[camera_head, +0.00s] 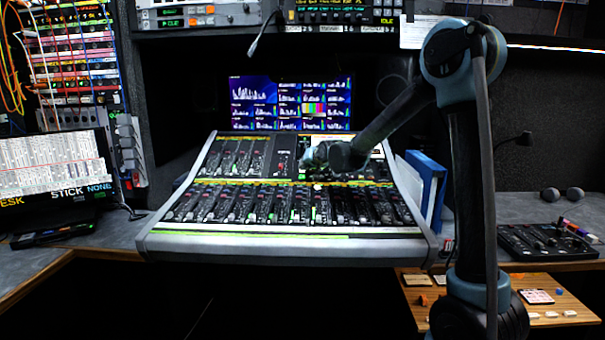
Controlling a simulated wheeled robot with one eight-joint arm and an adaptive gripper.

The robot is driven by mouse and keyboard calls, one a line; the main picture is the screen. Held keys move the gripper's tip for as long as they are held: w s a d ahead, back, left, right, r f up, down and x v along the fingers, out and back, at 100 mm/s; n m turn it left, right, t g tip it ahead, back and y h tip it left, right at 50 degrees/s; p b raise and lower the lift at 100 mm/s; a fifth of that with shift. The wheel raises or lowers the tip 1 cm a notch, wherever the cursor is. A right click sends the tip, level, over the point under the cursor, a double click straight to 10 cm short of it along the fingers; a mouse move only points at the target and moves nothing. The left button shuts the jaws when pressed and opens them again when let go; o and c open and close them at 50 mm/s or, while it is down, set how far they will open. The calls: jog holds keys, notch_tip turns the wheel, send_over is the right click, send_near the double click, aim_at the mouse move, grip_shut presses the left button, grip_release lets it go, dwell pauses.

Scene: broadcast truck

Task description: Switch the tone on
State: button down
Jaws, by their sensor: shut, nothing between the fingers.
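The broadcast mixing console (290,249) stands in the middle of the desk, with rows of dark channel strips and small lit buttons. I cannot single out the tone control on it; the labels are too small to read. My arm comes in from the right and reaches over the console's upper right part. My gripper (317,158) is at its end, shut and empty, over the upper strips. It is small and dark, and I cannot tell whether its tips touch the panel. The arm's end hides part of the panel there.
A screen (292,103) with meters and colour bars stands behind the console. Blue binders (427,180) stand close to its right side. A monitor (55,170) and patch bay (75,60) are at left. A small control panel (545,243) lies at right. A thin microphone (262,35) hangs above.

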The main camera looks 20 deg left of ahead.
jog(key=shift+r, duration=0.15)
jog(key=shift+s+r, duration=0.3)
jog(key=shift+r, duration=0.3)
jog(key=r, duration=0.1)
jog(key=s+r, duration=0.1)
jog(key=r, duration=0.1)
jog(key=s+r, duration=0.1)
jog(key=shift+d+r, duration=0.25)
jog(key=shift+r, duration=0.05)
jog(key=shift+d, duration=0.1)
dwell(0.6)
